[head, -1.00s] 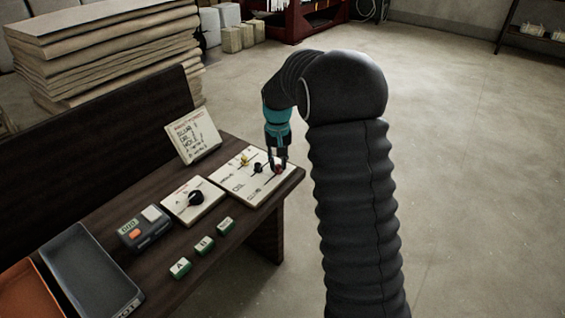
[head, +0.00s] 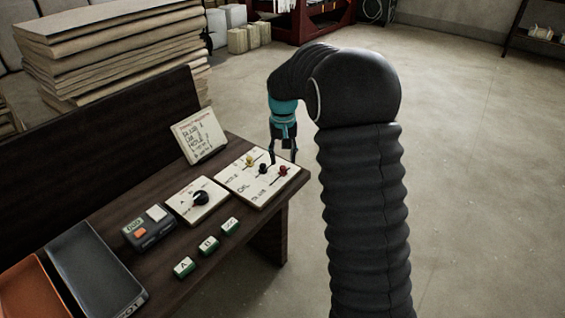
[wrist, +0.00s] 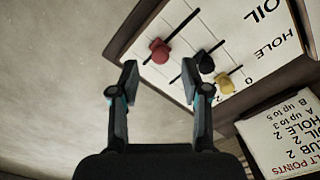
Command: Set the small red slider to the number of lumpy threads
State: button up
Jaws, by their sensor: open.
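The white slider board (head: 236,183) lies at the far end of the dark table, with yellow, black and red knobs on separate tracks. The small red slider (head: 283,170) is nearest the table's outer edge. In the wrist view the red slider (wrist: 159,50) sits near one end of its black track; its tick value cannot be told. My gripper (head: 282,160) is open and empty just above the board, its fingers (wrist: 159,80) apart from the red knob. The words HOLE, OIL and SLUB mark the board. No lumpy threads can be made out.
A fault points card (head: 198,137) stands tilted behind. A black dial (head: 201,198), a grey counter box (head: 149,228), green-sided blocks A (head: 184,267) and B (head: 209,245) plus a third, and a grey tray (head: 95,280) share the table. Open floor lies right.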

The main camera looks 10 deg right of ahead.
aim_at(283, 166)
notch_tip(283, 166, up, 9)
dwell(0.3)
jog(key=s+r+t, duration=0.3)
jog(key=s+t, duration=0.2)
jog(key=s, duration=3)
jog(key=shift+d+r+n+t, duration=0.2)
jog(key=shift+d+n+t, duration=0.1)
jog(key=shift+n, duration=0.1)
